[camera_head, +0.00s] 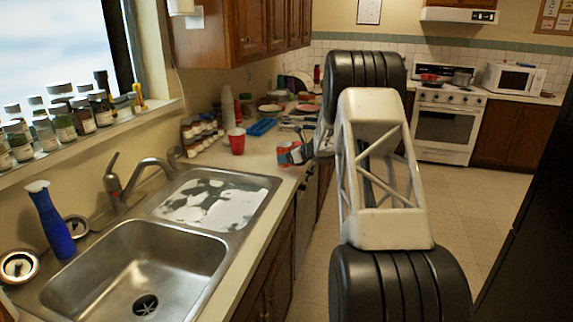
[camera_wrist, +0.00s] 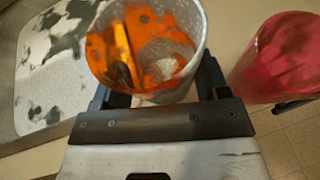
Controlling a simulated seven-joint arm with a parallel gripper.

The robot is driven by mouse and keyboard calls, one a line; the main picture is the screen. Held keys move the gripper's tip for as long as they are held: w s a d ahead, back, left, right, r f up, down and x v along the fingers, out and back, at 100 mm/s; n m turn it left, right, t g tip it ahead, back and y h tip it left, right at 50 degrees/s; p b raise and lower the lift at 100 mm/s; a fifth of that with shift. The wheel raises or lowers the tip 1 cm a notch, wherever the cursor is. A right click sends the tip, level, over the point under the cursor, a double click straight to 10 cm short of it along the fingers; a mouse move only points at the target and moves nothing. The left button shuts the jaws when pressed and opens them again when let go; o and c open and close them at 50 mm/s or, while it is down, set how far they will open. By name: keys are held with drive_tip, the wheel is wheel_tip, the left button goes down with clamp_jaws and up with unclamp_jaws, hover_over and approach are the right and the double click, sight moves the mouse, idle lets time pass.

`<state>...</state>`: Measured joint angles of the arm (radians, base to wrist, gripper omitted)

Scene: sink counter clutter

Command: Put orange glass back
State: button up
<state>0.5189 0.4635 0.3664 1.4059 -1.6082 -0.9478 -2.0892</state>
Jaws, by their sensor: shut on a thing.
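The orange glass (camera_wrist: 150,45), whitish with orange patches, fills the top middle of the wrist view. My gripper (camera_wrist: 155,85) is shut on it, with dark fingers on both sides of its lower part. Its open rim faces up and toward the camera, and its inside shows. In the head view my gripper (camera_head: 304,152) is small and partly hidden by my arm, over the counter's front edge beyond the sink. A small patterned orange and dark shape shows there; I cannot tell its details.
A red cup (camera_head: 237,141) stands on the counter (camera_head: 262,162) beyond the sink; a red cup (camera_wrist: 285,58) shows right of the glass. A stack of pale cups (camera_head: 228,108), a blue tray (camera_head: 262,127) and several jars stand farther back. The sink's far basin (camera_head: 208,205) looks foamy.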

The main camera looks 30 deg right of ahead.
drive_tip(key=shift+w+d, duration=0.2)
drive_tip(key=shift+w, duration=0.2)
drive_tip(key=shift+f, duration=1.75)
drive_tip(key=shift+f, duration=0.1)
drive_tip(key=o, duration=1.1)
drive_tip(key=v, duration=1.2)
